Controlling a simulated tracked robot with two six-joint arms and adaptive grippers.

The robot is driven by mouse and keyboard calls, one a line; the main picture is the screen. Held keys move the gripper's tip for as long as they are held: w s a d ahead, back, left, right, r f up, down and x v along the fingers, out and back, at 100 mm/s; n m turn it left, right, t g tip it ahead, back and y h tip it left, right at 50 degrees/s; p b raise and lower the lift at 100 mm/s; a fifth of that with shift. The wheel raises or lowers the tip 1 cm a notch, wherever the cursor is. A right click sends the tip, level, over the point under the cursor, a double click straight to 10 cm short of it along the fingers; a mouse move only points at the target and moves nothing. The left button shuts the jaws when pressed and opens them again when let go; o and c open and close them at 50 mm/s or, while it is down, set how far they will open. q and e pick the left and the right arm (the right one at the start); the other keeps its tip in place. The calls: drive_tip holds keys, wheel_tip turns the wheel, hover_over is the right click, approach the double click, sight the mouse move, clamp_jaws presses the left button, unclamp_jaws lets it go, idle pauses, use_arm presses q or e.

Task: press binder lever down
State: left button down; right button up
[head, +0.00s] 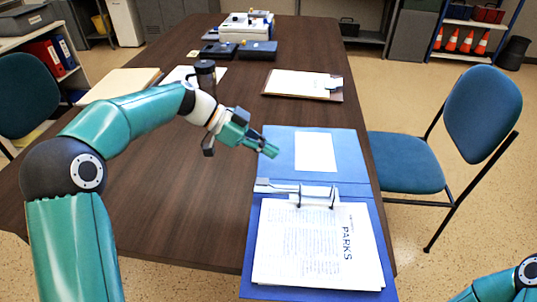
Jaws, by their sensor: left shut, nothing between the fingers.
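A blue lever-arch binder (278,150) lies open on the brown desk. Its inner cover has a white label (316,152), and printed pages headed "PARKS" (318,245) lie on its near half. The metal lever mechanism (300,190) sits across the middle, with the lever (272,186) pointing left. I cannot tell from this angle how far the lever is raised. My left gripper (272,149) is shut and empty above the far left part of the binder, beyond the lever and apart from it. My right gripper is out of view.
A clipboard with papers (300,84) lies beyond the binder. A white device (247,27) and blue boxes (257,50) are at the far end. A blue chair (405,163) stands to the right.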

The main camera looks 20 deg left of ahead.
use_arm(q)
drive_tip(key=s+a+r, duration=0.2)
drive_tip(key=a, duration=0.7)
drive_tip(key=shift+s+a+r, duration=0.15)
drive_tip(key=shift+s+r, duration=0.05)
drive_tip(key=shift+f, duration=0.1)
